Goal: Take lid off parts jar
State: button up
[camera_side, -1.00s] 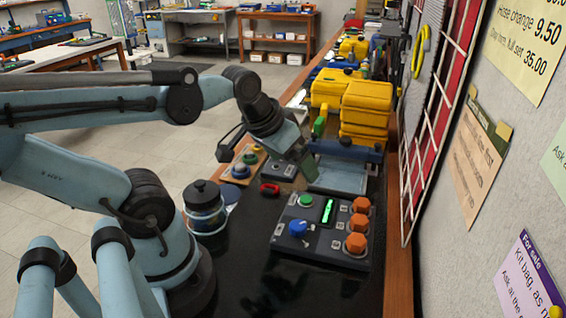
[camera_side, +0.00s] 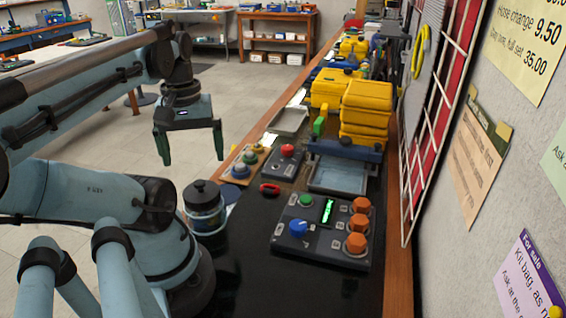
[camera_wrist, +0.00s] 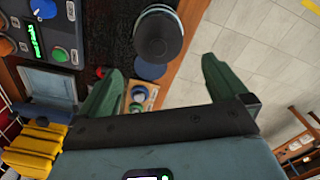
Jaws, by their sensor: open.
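The parts jar (camera_side: 204,210) stands upright at the left edge of the dark bench, a clear bluish jar with a dark band. Its black knobbed lid (camera_side: 202,189) sits on top. In the wrist view the lid (camera_wrist: 157,36) is seen from above near the top centre, hiding most of the jar. My gripper (camera_side: 190,160) is open and empty, fingers pointing down, above and behind the jar in the side view and apart from it. In the wrist view its two green fingers (camera_wrist: 160,82) are spread wide, with the lid beyond their tips.
A control box (camera_side: 322,232) with orange knobs, a blue knob and a green display stands right of the jar. A red ring-like item (camera_side: 269,189), a red-button box (camera_side: 286,163), a grey tray (camera_side: 338,178) and yellow cases (camera_side: 365,112) lie farther back.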

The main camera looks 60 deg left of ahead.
aim_at(199, 182)
jog(key=shift+d+f, duration=0.2)
jog(key=shift+f, duration=4.05)
jog(key=c, duration=0.9)
jog(key=shift+r, duration=0.1)
